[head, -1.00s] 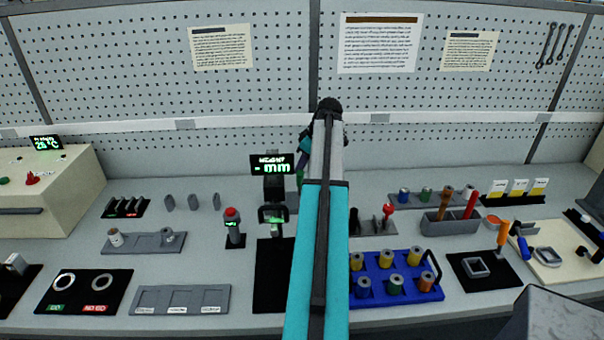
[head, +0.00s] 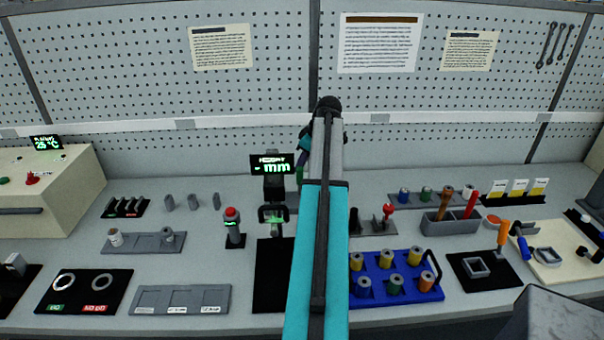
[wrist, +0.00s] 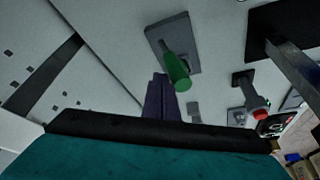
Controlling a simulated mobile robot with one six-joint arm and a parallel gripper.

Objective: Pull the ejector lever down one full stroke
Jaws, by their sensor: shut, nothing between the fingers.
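A lever with a green handle (wrist: 177,70) stands out from a grey base plate (wrist: 160,32) in the wrist view; I take it to be the ejector lever. In the head view only a sliver of green (head: 299,176) shows beside my arm, and the rest is hidden. My gripper (wrist: 160,82) shows in the wrist view as purple fingers, closed together and empty. The fingertips lie close beside the handle's free end in the picture. I cannot tell whether they touch it.
A height gauge with a display (head: 272,165) stands just left of my arm. A red-topped device (head: 233,225) is further left. A red-knobbed piece (head: 388,212) and a blue rack (head: 410,292) of spools are to the right. The pegboard closes off the back.

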